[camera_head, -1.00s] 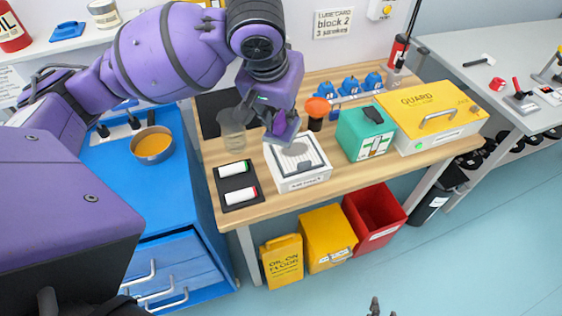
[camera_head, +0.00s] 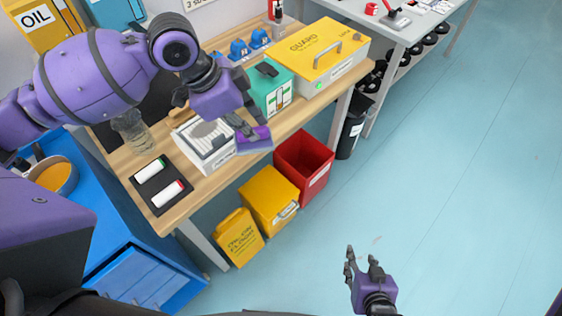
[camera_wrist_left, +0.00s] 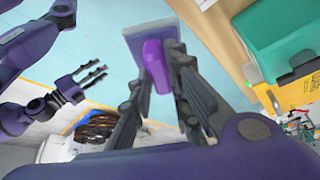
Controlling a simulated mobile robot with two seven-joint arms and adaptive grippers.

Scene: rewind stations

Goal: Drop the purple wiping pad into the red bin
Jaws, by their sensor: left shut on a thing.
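The purple wiping pad (camera_head: 254,145) is held between the fingers of my left gripper (camera_head: 250,132), off the table near its front edge, in front of the white box. In the left wrist view, its purple grip (camera_wrist_left: 155,62) lies between the two fingers (camera_wrist_left: 160,75), with a flat grey-blue plate behind it. The red bin (camera_head: 317,184) stands on the floor by the table, open at the top, just right of the pad in the head view. My right gripper (camera_head: 362,266) is open and empty, low over the floor.
The wooden table (camera_head: 205,187) holds a white box (camera_head: 205,152), a teal case (camera_head: 268,90) and a yellow guard case (camera_head: 325,55). The floor at right is clear.

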